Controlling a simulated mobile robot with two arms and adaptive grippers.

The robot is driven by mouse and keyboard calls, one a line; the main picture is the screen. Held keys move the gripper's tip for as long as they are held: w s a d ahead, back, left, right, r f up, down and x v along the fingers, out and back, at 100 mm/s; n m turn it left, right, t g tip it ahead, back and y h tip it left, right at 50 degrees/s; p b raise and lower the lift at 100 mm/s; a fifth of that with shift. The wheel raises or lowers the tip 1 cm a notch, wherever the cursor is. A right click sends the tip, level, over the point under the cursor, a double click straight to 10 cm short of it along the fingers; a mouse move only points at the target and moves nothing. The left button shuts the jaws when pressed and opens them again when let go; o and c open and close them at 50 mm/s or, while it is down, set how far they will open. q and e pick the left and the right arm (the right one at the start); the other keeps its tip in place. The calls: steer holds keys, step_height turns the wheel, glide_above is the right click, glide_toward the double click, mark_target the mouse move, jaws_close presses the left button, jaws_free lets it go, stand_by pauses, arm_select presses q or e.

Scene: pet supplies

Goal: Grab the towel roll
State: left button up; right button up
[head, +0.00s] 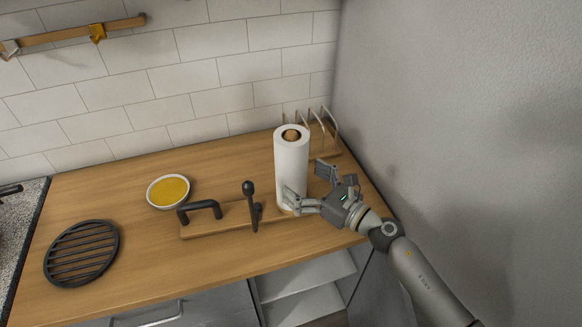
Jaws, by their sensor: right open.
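The white towel roll (292,165) stands upright on the wooden counter near the back right, with a brown core showing at its top. My right gripper (306,184) comes in from the lower right and is open. One finger is in front of the lower part of the roll, and the other is raised to its right. I cannot tell whether either finger touches the roll. The lower front of the roll is partly hidden by the gripper. My left gripper is not in view.
A wooden board with black handles (228,220) lies just left of the roll. A bowl with yellow contents (169,190) and a round black trivet (82,253) are farther left. A wire rack (325,128) stands behind the roll. A grey wall (460,120) closes the right side.

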mark_target(290, 167)
steer(key=w+a+p, duration=0.1)
steer(key=w+a+r+p, duration=0.1)
steer(key=w, duration=0.1)
steer(key=shift+w+a, duration=0.2)
steer(key=shift+a, duration=0.15)
steer(key=shift+w+a+f, duration=0.15)
steer(key=shift+w+a, duration=0.15)
steer(key=shift+c, duration=0.4)
steer(key=c, duration=1.1)
